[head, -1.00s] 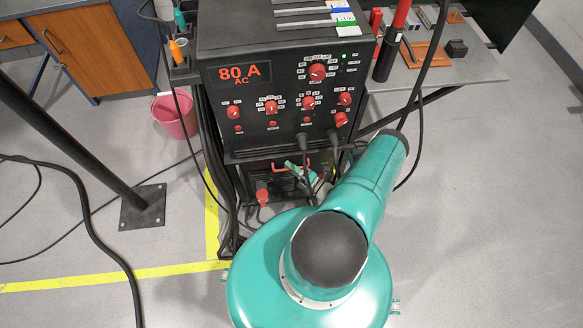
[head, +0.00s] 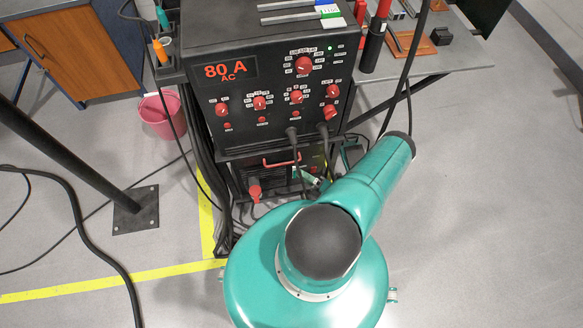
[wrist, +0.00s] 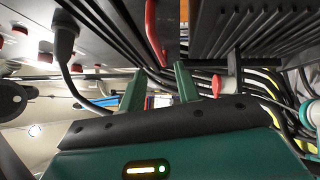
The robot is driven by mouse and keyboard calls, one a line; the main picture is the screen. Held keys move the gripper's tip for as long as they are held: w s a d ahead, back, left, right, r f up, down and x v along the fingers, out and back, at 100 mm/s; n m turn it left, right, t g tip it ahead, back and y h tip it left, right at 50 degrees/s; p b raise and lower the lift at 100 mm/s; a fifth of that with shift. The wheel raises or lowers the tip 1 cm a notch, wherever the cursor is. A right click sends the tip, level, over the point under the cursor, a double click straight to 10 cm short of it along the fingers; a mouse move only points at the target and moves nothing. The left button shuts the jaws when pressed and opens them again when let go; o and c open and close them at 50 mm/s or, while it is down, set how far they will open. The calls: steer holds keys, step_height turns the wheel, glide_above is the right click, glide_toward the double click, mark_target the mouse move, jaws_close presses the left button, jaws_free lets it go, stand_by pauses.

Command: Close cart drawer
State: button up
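The black cart (head: 228,180) stands ahead, under a machine marked 80 A AC. Low on its front is a dark drawer (head: 275,180) with a red bar handle (head: 282,161). The handle also shows at the top of the wrist view (wrist: 153,32). How far the drawer stands out is hard to tell. My gripper (wrist: 159,72) is open, with two green fingers apart and nothing between them. The handle is beyond the fingertips; contact is not clear. In the head view my gripper (head: 308,177) is small, just right of and below the handle, partly behind cables.
Cables hang in front of the drawer. A red connector (head: 254,188) is at its lower left. A pink bucket (head: 162,115) and a post's foot plate (head: 136,210) stand left. A grey table (head: 440,62) is right. Floor at the right is clear.

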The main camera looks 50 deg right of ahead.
steer(key=v, duration=0.4)
steer(key=shift+s, duration=0.1)
stand_by(0.5)
